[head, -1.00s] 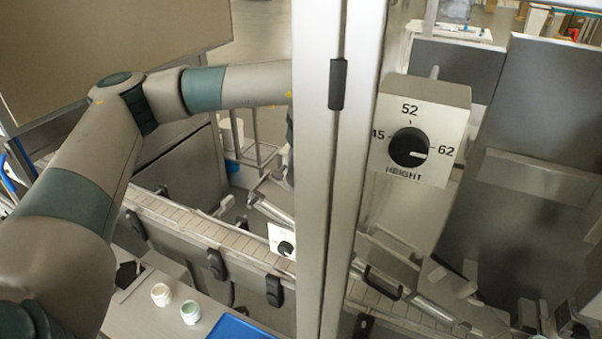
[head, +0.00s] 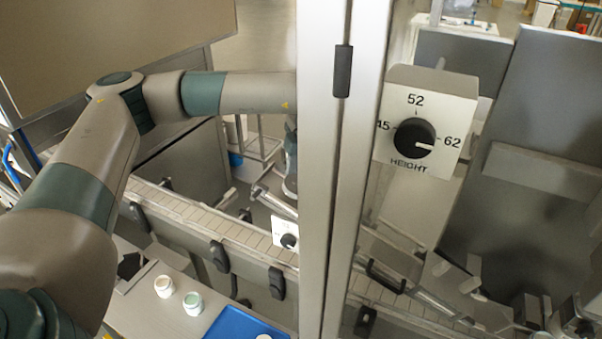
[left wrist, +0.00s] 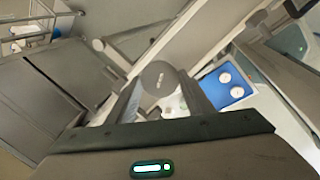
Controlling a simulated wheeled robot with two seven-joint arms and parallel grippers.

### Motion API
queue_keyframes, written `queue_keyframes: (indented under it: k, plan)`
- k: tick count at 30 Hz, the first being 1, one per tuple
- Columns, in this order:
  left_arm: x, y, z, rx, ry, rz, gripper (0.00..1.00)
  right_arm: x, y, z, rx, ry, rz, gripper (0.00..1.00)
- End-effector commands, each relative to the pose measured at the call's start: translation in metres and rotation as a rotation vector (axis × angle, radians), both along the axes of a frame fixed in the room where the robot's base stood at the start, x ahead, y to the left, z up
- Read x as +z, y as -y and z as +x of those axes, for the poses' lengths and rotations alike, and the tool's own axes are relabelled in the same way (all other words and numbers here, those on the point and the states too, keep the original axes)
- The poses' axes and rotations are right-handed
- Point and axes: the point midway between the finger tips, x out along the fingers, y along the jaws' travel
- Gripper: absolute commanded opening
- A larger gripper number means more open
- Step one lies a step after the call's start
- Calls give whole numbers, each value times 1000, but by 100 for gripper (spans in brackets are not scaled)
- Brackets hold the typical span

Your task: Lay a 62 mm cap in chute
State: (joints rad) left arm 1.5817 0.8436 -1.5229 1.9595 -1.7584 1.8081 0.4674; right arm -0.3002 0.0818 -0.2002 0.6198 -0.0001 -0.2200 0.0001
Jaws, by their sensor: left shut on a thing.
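A grey round cap (left wrist: 160,78) with small markings, its size not readable, is held between the two fingers of my left gripper (left wrist: 160,102) in the left wrist view. The gripper is shut on it, clear of the table. In the head view my left arm reaches behind the metal post, which hides the gripper and cap. Sloping metal rails (head: 274,201) stand over the conveyor beside the post; I cannot tell whether they are the chute. A height dial (head: 414,138) marked 45, 52 and 62 has its pointer towards 62. My right gripper is not in view.
A metal post (head: 318,150) stands in the middle. The conveyor (head: 215,224) runs behind the table. Two small jars (head: 193,303) stand beside a blue tray (head: 232,326). The tray also shows in the left wrist view (left wrist: 213,77), with two pale discs on it.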

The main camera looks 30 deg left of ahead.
Motion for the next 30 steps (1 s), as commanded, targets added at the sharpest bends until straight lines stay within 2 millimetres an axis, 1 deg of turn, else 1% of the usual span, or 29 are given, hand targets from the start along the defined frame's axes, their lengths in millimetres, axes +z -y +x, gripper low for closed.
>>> queue_keyframes:
  k: [3, 10, 24, 25, 26, 27, 30]
  plan:
    - [-8, -3, 0, 1, -1, 0, 26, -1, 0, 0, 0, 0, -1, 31]
    - [-18, -6, -1, 0, -1, 0, 26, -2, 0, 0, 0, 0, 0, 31]
    - [-21, -7, -1, 0, -1, -1, 26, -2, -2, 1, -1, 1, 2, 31]
    - [-21, -7, -1, 0, -1, -1, 51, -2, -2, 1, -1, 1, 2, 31]
    - [-21, -7, -1, 0, -1, -1, 58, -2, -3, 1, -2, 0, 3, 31]
    - [-21, -7, 0, 0, -1, -1, 68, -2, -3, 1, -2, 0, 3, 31]
    - [-21, -7, -1, 1, 0, -1, 68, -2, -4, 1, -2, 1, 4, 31]
